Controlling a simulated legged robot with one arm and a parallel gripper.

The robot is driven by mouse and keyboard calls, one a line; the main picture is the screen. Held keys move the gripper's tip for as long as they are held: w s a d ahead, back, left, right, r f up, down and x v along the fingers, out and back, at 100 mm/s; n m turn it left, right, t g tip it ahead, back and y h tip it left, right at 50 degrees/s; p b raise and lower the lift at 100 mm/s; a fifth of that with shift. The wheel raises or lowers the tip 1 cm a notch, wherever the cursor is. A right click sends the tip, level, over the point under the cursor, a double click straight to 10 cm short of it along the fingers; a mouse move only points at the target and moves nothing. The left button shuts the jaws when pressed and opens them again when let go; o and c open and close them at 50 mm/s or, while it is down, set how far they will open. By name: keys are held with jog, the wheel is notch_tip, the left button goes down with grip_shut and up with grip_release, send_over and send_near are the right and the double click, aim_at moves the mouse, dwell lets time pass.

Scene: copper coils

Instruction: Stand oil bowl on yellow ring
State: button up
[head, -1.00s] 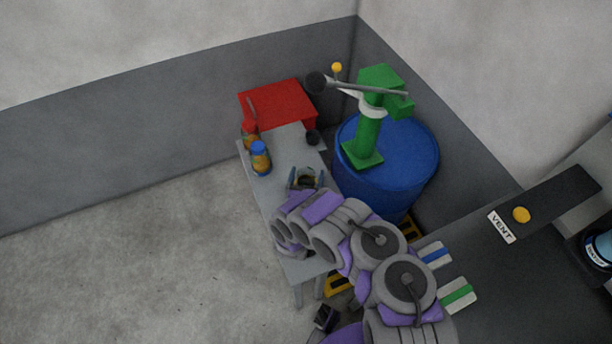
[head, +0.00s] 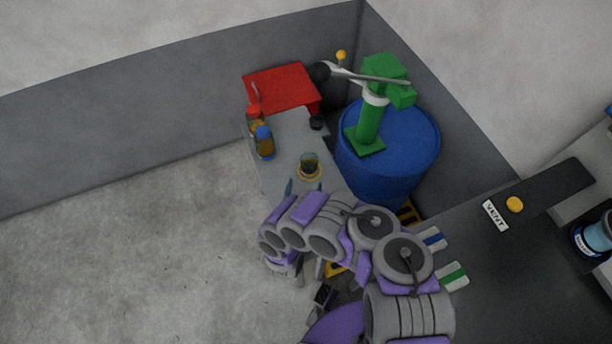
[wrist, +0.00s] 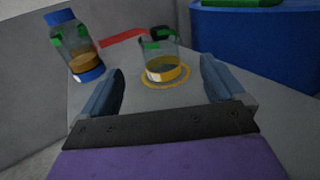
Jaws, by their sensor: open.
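The oil bowl is a clear glass vessel (head: 309,162) with amber oil at its bottom. It stands upright within the yellow ring (head: 310,177) on the grey table. In the wrist view the bowl (wrist: 160,62) shows ahead of my fingers, and the ring (wrist: 181,81) shows around its base. My gripper (head: 304,188) is open and empty, backed off on the near side of the bowl. In the wrist view its two fingers (wrist: 160,92) are spread wide, with a clear gap to the bowl.
A small black cup (head: 316,123) is at the back. A blue drum (head: 394,170) with a green pump (head: 369,125) stands right of the table (head: 284,168).

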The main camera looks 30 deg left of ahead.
jog(key=shift+s+d, duration=0.15)
jog(key=shift+s, duration=0.2)
